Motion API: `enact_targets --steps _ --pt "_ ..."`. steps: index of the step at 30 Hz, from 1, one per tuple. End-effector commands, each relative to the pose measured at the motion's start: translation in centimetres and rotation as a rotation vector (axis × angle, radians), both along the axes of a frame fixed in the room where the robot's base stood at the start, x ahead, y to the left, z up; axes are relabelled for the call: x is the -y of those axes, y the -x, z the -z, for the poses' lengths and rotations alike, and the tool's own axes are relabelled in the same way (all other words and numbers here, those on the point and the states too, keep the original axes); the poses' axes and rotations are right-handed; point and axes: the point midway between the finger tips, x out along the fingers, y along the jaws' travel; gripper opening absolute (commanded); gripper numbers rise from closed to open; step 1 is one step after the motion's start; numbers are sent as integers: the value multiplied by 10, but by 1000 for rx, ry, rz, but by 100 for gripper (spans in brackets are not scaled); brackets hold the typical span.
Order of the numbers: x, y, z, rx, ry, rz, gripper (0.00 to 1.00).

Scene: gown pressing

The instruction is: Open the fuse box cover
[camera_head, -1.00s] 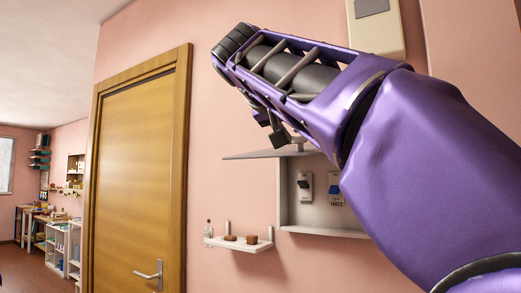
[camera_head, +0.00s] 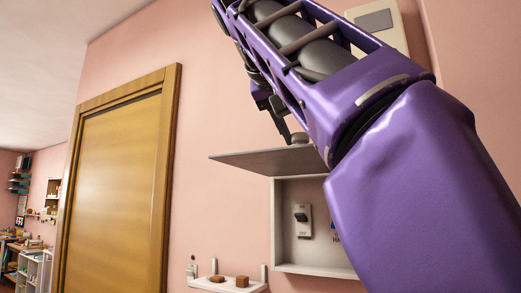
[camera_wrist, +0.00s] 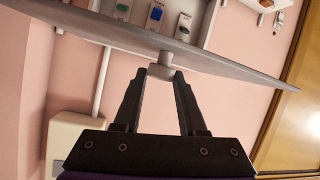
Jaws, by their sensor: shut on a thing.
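The fuse box (camera_head: 345,268) is a white box on the pink wall, with its front open. Its grey cover (camera_head: 262,161) is hinged up and juts out from the top, roughly level. In the wrist view the cover (camera_wrist: 225,72) crosses in front of the box, with switches (camera_wrist: 155,15) visible behind it. My gripper (camera_head: 290,137) is above the cover in the head view. My purple arm hides the box's right part.
A wooden door (camera_head: 115,185) stands to the left. A beige panel (camera_head: 378,25) is on the wall above, partly behind my arm.

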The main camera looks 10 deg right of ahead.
Motion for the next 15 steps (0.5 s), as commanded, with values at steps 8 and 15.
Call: enact_targets --steps 8,15 --pt "4 1 -3 7 4 9 0" --pt "3 1 -2 5 2 8 65"
